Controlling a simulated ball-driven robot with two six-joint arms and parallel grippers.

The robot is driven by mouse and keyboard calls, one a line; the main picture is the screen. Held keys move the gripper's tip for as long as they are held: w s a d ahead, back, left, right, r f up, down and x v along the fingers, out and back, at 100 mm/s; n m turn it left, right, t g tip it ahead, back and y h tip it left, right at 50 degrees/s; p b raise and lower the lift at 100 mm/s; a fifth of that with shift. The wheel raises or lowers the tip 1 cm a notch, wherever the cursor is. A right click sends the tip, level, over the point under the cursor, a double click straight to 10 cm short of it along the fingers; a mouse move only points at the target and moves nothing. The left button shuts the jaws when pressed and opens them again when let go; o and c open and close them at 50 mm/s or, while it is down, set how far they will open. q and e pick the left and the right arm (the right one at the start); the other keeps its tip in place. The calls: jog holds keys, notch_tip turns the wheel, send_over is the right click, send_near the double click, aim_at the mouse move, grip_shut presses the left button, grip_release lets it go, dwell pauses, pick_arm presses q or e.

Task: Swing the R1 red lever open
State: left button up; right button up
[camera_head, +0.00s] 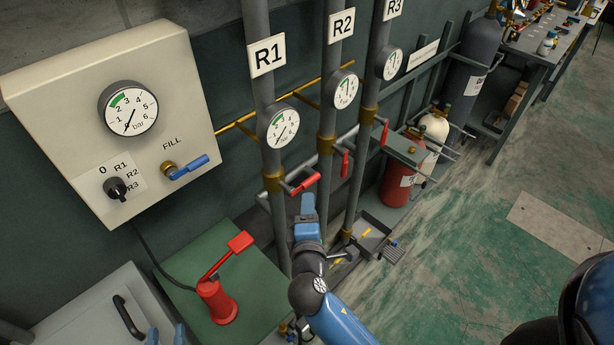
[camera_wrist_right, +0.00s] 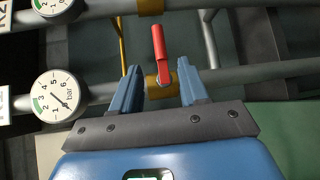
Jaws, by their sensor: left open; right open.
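The R1 red lever (camera_head: 305,184) sits on the brass valve (camera_head: 273,180) low on the R1 pipe. In the head view it points to the right, away from the pipe. My right gripper (camera_head: 308,204) is just below the lever, its fingers seen nearly edge-on. In the right wrist view, my right gripper (camera_wrist_right: 161,90) is open, with the brass valve (camera_wrist_right: 152,90) beyond and between its fingers. The red lever (camera_wrist_right: 161,48) extends upward there, past the fingertips; contact cannot be told. My left gripper (camera_head: 166,336) is open and empty at the lower left edge.
R2 and R3 have their own red levers (camera_head: 345,163) to the right. A red hand pump (camera_head: 217,300) stands on a green surface (camera_head: 258,285) near the pipes. A control box (camera_head: 60,90) with a blue-handled FILL valve (camera_head: 190,168) is at left.

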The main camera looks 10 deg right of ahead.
aim_at(310, 179)
jog(key=p+x, duration=0.1)
jog(key=x, duration=0.9)
jog(key=shift+w+d+p, duration=0.1)
jog(key=shift+w+p, duration=0.2)
jog(key=shift+p, duration=0.05)
grip_shut()
